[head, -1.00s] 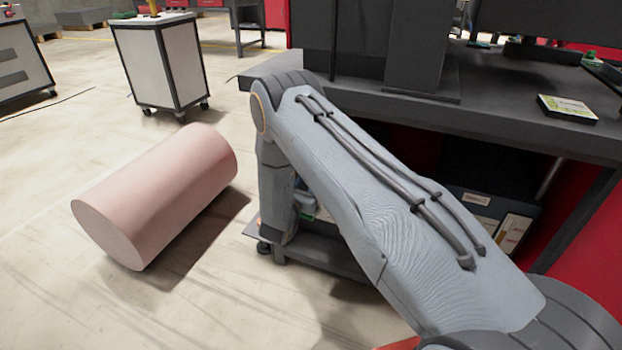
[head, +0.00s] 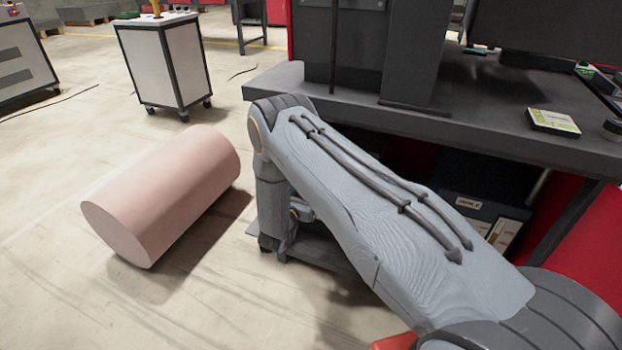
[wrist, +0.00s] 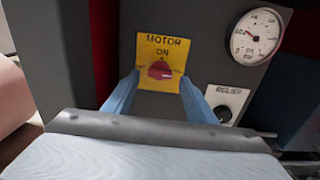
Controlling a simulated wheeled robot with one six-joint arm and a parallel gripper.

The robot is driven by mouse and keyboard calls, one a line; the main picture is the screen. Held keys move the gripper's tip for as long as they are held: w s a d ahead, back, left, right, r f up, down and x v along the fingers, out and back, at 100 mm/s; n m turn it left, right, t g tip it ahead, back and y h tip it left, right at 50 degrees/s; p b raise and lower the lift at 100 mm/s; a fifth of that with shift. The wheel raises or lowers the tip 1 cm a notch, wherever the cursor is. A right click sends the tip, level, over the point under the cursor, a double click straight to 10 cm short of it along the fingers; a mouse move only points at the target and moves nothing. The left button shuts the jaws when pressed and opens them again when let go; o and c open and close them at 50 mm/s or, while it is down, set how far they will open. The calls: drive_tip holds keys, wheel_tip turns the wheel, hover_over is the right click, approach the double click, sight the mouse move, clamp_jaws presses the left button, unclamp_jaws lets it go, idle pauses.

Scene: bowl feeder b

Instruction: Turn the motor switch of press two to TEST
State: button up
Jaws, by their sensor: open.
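In the wrist view a yellow plate (wrist: 163,48) marked MOTOR and ON is fixed to a dark grey panel. A red rotary knob, the motor switch (wrist: 160,70), sits in its middle with a pale mark pointing to the right. My gripper (wrist: 159,82) has its two blue fingers apart, one on each side of the knob's lower part. I cannot tell whether they touch the knob. No TEST label is readable. In the head view my arm reaches toward the machine and the switch does not show.
A white gauge (wrist: 257,36) and a RELIEF plate (wrist: 228,98) with a dark knob are right of the switch. In the head view, a dark bench (head: 460,115) stands at the right, a pink cylinder (head: 165,195) lies on the floor, and a white cart (head: 165,62) stands behind.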

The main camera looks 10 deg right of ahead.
drive_tip(key=shift+p+v, duration=2.55)
drive_tip(key=shift+p, duration=1.2)
drive_tip(key=shift+s, duration=0.1)
